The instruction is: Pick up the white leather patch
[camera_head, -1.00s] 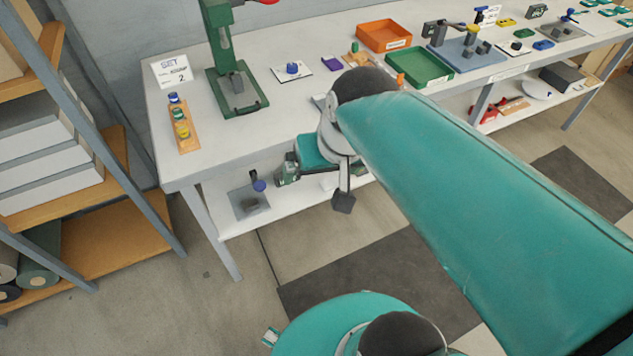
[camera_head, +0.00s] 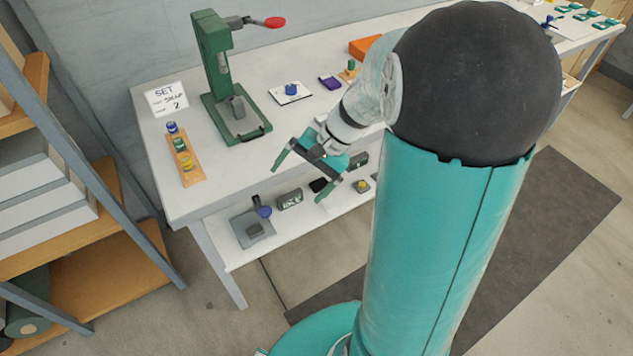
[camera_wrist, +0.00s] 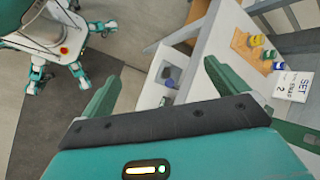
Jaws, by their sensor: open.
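A flat white square (camera_head: 280,98), which may be the white leather patch, lies on the table right of the green press, with a blue knob-like piece on it. I cannot tell whether it is leather. My gripper (camera_head: 300,176) is open and empty, its two green fingers spread. It hangs at the table's front edge, nearer to me than the white square and apart from it. In the wrist view my open gripper (camera_wrist: 160,77) faces the floor, the lower shelf and the table edge. The white square does not show there.
The green press (camera_head: 218,75) has a red-knobbed lever. A wooden strip (camera_head: 192,174) with blue, green and yellow pieces and a sign (camera_head: 166,98) stand at left. A purple piece (camera_head: 329,82) and an orange tray (camera_head: 366,48) lie right. The lower shelf (camera_head: 240,252) holds several small tools.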

